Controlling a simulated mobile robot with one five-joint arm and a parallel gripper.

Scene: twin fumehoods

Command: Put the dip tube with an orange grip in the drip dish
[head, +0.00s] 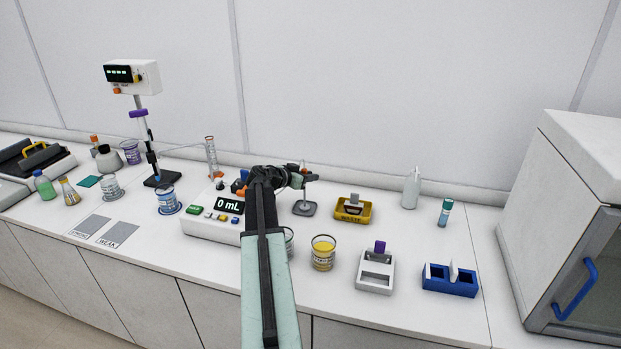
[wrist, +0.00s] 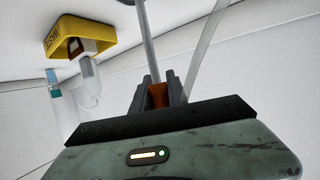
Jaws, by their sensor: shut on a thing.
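My gripper (wrist: 157,95) is shut on the orange grip (wrist: 158,96) of the dip tube in the wrist view. The tube's grey rod (wrist: 148,40) runs from the grip to the top edge of that view. In the head view my gripper (head: 298,177) is above the bench, right of the white 0 mL unit. A small grey dish-like base (head: 304,210) lies just below it, with a thin rod above it. I cannot tell whether the rod touches this base, or whether the base is the drip dish. My arm hides part of the bench.
A yellow waste tray (head: 364,217) stands to the right, with a white bottle (head: 411,188) beyond. A yellow-filled beaker (head: 323,254), a white slotted holder (head: 375,286) and a blue rack (head: 450,283) stand nearer the front. The 0 mL unit (head: 210,226) is close on the left.

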